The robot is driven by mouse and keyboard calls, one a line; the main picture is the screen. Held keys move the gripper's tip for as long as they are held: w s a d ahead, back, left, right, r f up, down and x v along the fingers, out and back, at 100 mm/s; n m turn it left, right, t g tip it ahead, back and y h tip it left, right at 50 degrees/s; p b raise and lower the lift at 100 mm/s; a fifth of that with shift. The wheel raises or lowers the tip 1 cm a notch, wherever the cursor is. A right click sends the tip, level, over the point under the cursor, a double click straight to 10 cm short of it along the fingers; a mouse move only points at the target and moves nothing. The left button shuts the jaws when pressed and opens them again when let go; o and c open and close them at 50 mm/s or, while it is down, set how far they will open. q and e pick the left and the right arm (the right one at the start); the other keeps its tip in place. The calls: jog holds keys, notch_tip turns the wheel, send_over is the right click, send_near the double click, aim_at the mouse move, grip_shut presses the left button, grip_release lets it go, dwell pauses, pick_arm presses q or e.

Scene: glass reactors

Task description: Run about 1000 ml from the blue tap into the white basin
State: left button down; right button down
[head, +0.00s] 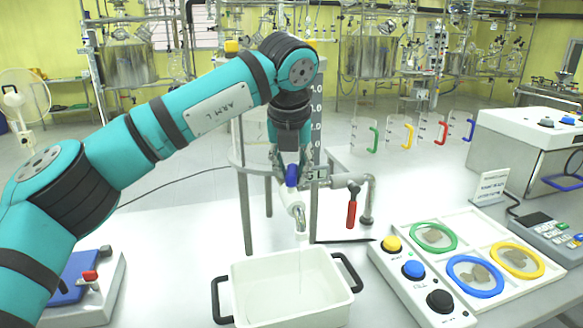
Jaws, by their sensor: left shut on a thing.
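My left gripper (291,165) reaches down from above and is shut on the handle of the blue tap (292,180). The tap's metal spout (299,218) points down over the white basin (247,278). A faint, thin clear streak hangs below the spout toward the basin, like running liquid. The basin stands on the table with a black handle at each side. Any level of liquid in it is hard to make out. My right gripper is not in view.
A red-handled valve (351,208) sits right of the blue tap. A button box (424,285) and a tray with coloured rings (485,232) stand right of the basin. A scale strip (317,115) with numbers rises behind my gripper. Coloured-handled jugs (405,135) stand farther back.

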pick_arm(q)
jog(key=shift+r, duration=0.1)
jog(key=c, duration=1.2)
grip_release()
jog(key=shift+o, duration=0.2)
jog(key=v, duration=1.2)
